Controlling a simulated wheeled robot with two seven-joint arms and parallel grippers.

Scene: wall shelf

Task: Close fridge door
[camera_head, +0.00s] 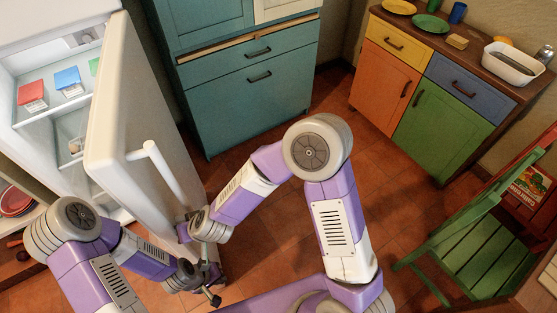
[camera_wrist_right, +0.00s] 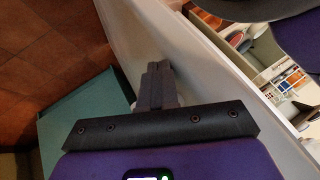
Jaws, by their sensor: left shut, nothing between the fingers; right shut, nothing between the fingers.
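The white fridge (camera_head: 50,28) stands at the left in the head view with its door (camera_head: 130,110) open wide, showing the shelves inside. The door has a white handle (camera_head: 165,170) on its outer face. My right gripper (camera_head: 184,232) is close to the lower part of the door; contact cannot be told. In the right wrist view its fingers (camera_wrist_right: 157,72) are together and empty, in front of the white door surface (camera_wrist_right: 205,75). My left gripper (camera_head: 214,297) is low in the head view, shut and empty, right of the door's bottom.
Red and blue boxes (camera_head: 67,78) stand on a fridge shelf. A teal cabinet (camera_head: 245,100) is behind the door. A counter with orange and green doors (camera_head: 430,130) and a green chair (camera_head: 480,260) are at the right. The tiled floor between is clear.

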